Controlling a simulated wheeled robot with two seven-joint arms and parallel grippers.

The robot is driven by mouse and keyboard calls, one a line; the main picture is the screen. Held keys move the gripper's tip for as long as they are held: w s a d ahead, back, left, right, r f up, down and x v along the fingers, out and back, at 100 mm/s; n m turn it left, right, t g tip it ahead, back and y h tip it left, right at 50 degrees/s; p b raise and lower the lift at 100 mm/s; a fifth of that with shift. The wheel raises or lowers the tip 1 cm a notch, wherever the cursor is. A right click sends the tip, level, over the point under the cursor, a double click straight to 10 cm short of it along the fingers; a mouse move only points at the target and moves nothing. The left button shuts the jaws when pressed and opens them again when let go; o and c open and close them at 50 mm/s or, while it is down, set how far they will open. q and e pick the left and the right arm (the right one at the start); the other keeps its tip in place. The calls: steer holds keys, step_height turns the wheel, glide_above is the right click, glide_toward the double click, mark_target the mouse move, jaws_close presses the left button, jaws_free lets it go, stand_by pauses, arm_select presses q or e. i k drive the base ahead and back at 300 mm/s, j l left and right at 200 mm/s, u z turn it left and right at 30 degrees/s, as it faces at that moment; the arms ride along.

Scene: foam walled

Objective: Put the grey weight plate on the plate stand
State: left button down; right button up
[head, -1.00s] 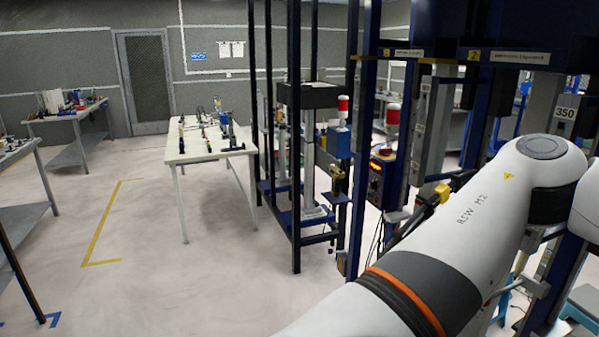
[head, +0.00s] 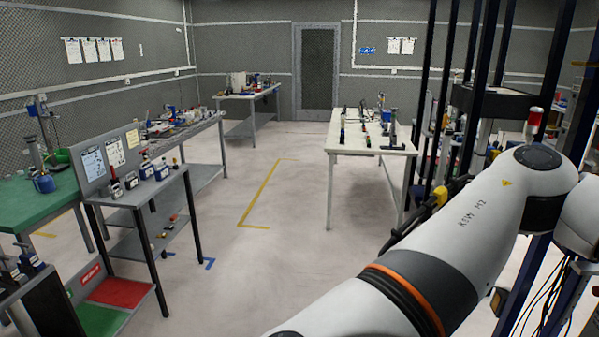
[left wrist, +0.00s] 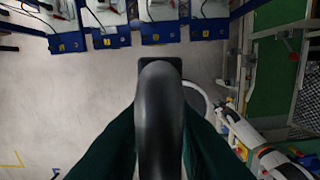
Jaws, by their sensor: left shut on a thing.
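The grey weight plate (left wrist: 160,85) shows in the left wrist view as a dark, rounded, nearly edge-on shape in the middle. My left gripper (left wrist: 160,112) has its dark green fingers on both sides of the plate and is shut on it. The plate hides what lies directly behind it. Neither gripper shows in the head view, where only one of my white arms crosses the lower right. I cannot make out the plate stand in either view.
A white table (head: 372,147) with small items stands ahead. Blue-black frames (head: 480,90) stand at right. Open floor (head: 290,215) with a yellow line lies between.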

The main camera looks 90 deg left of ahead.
mark_target(136, 200)
steer(key=j+u, duration=0.15)
steer(key=u, duration=0.35)
steer(key=j+u, duration=0.2)
steer(key=u, duration=0.3)
steer(key=j+u, duration=0.15)
steer(key=u, duration=0.3)
steer(key=j+u, duration=0.15)
steer(key=u, duration=0.35)
steer(key=i+j+u, duration=0.3)
steer(key=j+u, duration=0.15)
steer(key=i+j+u, duration=0.3)
steer(key=u, duration=0.15)
steer(key=i+j+u, duration=0.15)
steer(key=i+u, duration=0.7)
steer(key=i+l, duration=0.1)
steer(key=i, duration=0.8)
steer(key=i+u, duration=0.15)
steer(key=i, duration=0.8)
steer(key=l, duration=0.1)
